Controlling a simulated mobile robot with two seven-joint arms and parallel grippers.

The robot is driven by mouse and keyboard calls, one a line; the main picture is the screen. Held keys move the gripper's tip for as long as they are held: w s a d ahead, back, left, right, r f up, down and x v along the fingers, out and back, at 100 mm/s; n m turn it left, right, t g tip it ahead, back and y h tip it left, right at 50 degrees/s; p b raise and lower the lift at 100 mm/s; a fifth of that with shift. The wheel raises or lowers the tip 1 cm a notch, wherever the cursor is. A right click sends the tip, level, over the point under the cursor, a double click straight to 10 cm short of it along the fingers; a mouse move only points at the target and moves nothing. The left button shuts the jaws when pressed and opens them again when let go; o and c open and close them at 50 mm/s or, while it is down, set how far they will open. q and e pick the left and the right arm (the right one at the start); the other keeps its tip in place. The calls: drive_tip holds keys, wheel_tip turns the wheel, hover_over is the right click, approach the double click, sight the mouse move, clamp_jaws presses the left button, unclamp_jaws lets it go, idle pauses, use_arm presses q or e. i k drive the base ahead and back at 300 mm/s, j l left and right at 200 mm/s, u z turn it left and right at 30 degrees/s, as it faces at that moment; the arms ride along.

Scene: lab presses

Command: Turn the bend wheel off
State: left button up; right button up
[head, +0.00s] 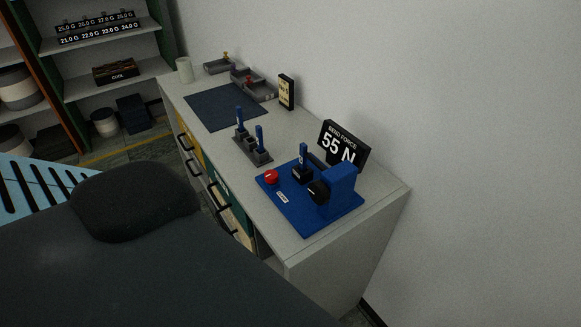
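The bend wheel (318,192) is a round black knob with a pale mark on its face. It sits on the front of a blue press block (341,185) on a blue base plate (302,216), at the near end of the counter. A red button (270,177) is on the left of the same plate. A blue-topped piece stands in a black holder (302,174) beside the wheel. A black display (343,146) behind it reads "BEND FORCE 55 N", its lower part partly covered by the press block. Neither of my grippers is in view.
The grey-white counter (208,134) runs along the wall. It bears a grey rack (252,150) with blue-handled pieces, a dark mat (224,106), grey trays (251,83), a small black sign (286,92) and a pale cup (184,69). Shelves (105,40) stand at the far left.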

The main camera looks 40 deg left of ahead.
sight(318, 190)
drive_tip(key=i+l+u, duration=0.1)
drive_tip(key=u, duration=0.3)
drive_tip(key=i+l+u, duration=0.1)
drive_tip(key=l+u, duration=0.25)
drive_tip(key=i+l+u, duration=0.1)
drive_tip(key=u, duration=0.3)
drive_tip(key=i+l+u, duration=0.1)
drive_tip(key=l+u, duration=0.6)
